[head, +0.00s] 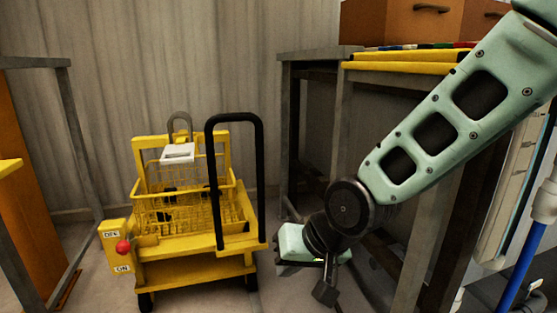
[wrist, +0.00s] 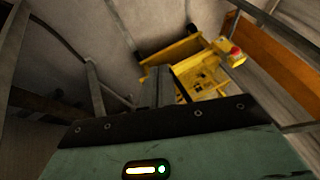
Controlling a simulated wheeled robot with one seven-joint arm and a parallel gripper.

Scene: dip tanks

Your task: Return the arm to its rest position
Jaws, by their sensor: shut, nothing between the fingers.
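My pale green arm (head: 440,130) reaches down from the upper right of the head view and bends at a dark joint. My gripper (head: 324,291) hangs low at its end, right of the yellow cart and in front of the workbench. Its fingers are together with nothing between them. In the wrist view the dark fingers of my gripper (wrist: 158,88) point away from the camera, with part of the yellow cart beyond them. The gripper looks apart from the cart.
A metal-framed workbench (head: 310,55) stands close behind my arm. A grey frame (head: 75,130) stands at left. Some floor shows between cart and bench.

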